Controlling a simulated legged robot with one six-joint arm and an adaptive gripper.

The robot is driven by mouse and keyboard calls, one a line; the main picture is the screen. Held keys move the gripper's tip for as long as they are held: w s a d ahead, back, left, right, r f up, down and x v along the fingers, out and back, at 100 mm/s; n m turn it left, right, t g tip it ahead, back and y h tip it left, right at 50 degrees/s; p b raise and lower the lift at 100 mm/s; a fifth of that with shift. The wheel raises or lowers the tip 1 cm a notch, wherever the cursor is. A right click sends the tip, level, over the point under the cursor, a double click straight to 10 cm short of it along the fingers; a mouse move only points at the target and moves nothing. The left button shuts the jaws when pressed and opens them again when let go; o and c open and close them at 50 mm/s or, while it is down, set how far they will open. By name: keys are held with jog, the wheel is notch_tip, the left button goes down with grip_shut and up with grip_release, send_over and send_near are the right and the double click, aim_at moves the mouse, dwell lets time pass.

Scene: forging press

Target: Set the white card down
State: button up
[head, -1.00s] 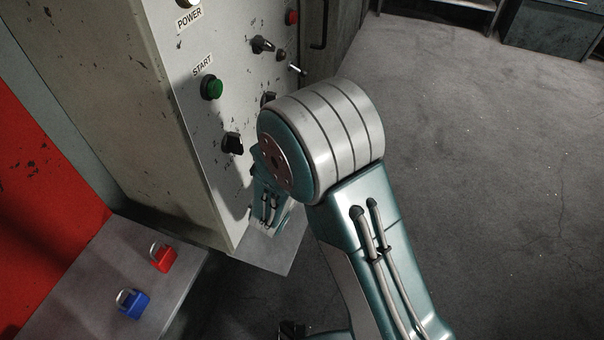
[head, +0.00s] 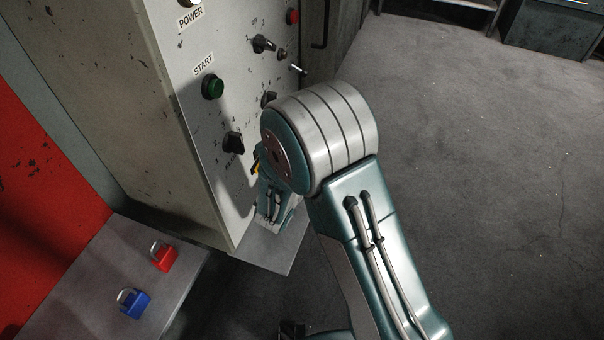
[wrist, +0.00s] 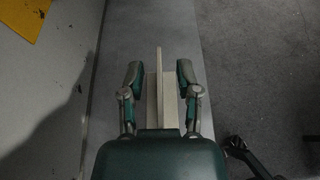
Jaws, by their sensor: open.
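In the wrist view the white card (wrist: 159,62) shows as a thin pale strip, seen nearly edge-on. It stands between the fingers of my gripper (wrist: 160,76), which is open, with a gap on each side. A pale beige block (wrist: 152,103) lies below and around the card's near part. The card appears to stand in or on this block, but the contact is not clear. In the head view my arm hides the card and the fingertips.
A grey ledge (wrist: 143,28) runs under the block, beside the panel wall (wrist: 52,75). The head view shows a green start button (head: 212,87), a black knob (head: 233,142), a red padlock (head: 164,257) and a blue padlock (head: 134,303). Open floor (head: 480,180) lies to the right.

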jog(key=v, duration=1.2)
jog(key=shift+r, duration=0.1)
jog(key=s+d+r+m+g+h, duration=0.2)
jog(key=d+r+m+g, duration=0.25)
jog(key=d+m, duration=0.35)
jog(key=s+d+r+m+g+h, duration=0.25)
jog(key=d+r+m, duration=0.25)
jog(key=d+m, duration=0.3)
jog(key=s+d+r+m+y, duration=0.3)
jog(key=s+r+m+y, duration=0.6)
jog(key=m, duration=0.7)
jog(key=s+r, duration=0.1)
jog(key=s, duration=0.2)
